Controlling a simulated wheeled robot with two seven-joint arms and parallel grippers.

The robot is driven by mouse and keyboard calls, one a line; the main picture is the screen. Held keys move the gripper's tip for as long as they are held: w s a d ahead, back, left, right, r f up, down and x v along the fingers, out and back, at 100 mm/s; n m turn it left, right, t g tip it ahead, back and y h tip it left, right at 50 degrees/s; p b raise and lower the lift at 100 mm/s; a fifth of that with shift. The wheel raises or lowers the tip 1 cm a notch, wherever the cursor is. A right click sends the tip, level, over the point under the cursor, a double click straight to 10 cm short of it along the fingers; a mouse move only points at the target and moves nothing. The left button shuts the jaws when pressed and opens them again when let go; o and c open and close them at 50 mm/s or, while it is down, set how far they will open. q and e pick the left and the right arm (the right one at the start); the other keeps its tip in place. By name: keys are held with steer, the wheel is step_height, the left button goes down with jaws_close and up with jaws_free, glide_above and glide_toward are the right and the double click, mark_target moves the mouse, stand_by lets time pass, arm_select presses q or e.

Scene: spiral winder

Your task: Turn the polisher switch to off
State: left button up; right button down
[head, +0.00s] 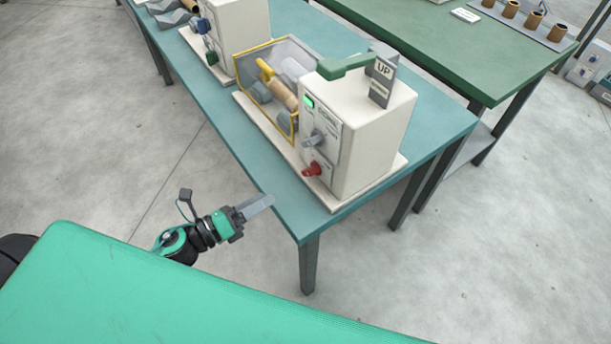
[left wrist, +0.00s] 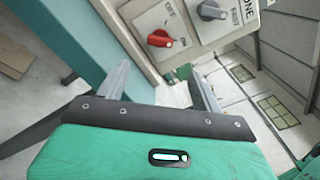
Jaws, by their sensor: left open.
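A cream machine box (head: 365,135) stands at the near end of the teal table. Its front panel carries a lit green indicator (head: 309,102), a grey knob (head: 315,138) and a red knob (head: 313,169) below it. In the left wrist view the red knob (left wrist: 160,38) sits on a plate with small lettering, and the grey knob (left wrist: 212,10) is to its upper right. Which knob is the polisher switch is not legible. My left gripper (head: 258,206) is open and empty, apart from the panel, left of and below the red knob. My right gripper is out of view.
The teal table (head: 270,178) has a near corner beside my left gripper. A yellow-framed guard (head: 293,125) with rolls inside adjoins the box. A green lever (head: 345,66) and an UP sign (head: 383,78) top it. Another cream machine (head: 240,30) stands farther back. Open floor lies left.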

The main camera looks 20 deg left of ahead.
mark_target(306, 175)
arm_select(q)
steer(key=p+x, duration=0.1)
steer(key=x, duration=0.4)
steer(key=shift+r+p, duration=0.2)
steer(key=shift+p, duration=0.15)
steer(key=p+x, duration=0.2)
steer(key=x, duration=0.4)
steer(key=shift+f, duration=0.1)
steer(key=shift+w+d, duration=0.4)
steer(key=shift+w, duration=0.1)
steer(key=shift+f, duration=0.1)
steer(key=shift+c, duration=1.4)
steer(key=c, duration=0.7)
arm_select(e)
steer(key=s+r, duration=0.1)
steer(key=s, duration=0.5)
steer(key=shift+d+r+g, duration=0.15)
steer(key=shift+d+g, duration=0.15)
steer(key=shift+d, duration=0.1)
